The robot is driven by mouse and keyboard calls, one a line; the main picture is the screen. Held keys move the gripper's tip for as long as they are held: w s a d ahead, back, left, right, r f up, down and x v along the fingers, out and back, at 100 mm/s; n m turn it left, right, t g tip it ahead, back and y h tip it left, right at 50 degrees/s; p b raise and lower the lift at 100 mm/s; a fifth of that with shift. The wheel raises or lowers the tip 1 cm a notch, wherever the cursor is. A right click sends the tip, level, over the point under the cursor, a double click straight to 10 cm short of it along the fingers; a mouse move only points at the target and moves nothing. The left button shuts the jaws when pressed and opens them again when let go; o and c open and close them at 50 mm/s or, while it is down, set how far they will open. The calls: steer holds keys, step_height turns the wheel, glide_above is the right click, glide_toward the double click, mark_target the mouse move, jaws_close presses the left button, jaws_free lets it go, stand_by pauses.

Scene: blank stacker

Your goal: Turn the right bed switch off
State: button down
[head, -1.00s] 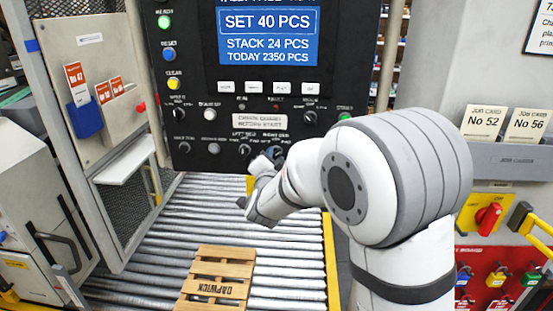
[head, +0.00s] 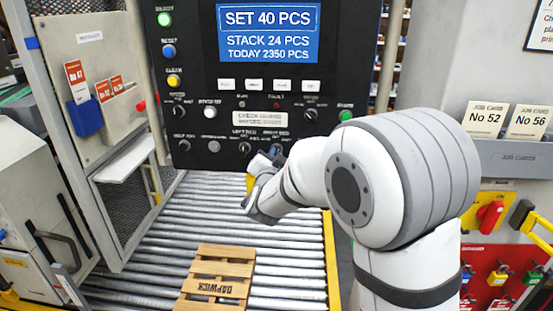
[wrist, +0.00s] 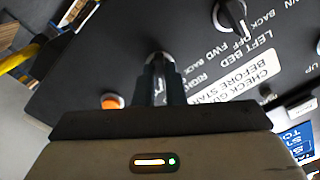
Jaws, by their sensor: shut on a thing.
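The right bed switch is a dark rotary knob on the black control panel (head: 205,95). In the wrist view its top (wrist: 159,59) shows between my fingertips, and a pale mark shows between the fingers. My gripper (head: 270,158) is at the panel's lower right, with its fingers (wrist: 160,75) shut on the knob. The fingers cover most of the knob and part of its labels, so I cannot tell its setting. The left bed switch (head: 244,148) is just to the left and free; it also shows in the wrist view (wrist: 232,15).
An orange button (wrist: 112,101) sits close beside my fingers. Other knobs and coloured buttons line the panel, under a blue screen (head: 268,33). Below is a roller conveyor (head: 150,255) with a wooden pallet (head: 217,275). A yellow rail (head: 330,260) edges the conveyor.

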steer(key=shift+n, duration=3.4)
steer(key=c, duration=1.5)
jaws_free()
steer(key=s+b, duration=0.1)
steer(key=s, duration=0.6)
steer(key=shift+s, duration=0.4)
steer(key=shift+a, duration=0.1)
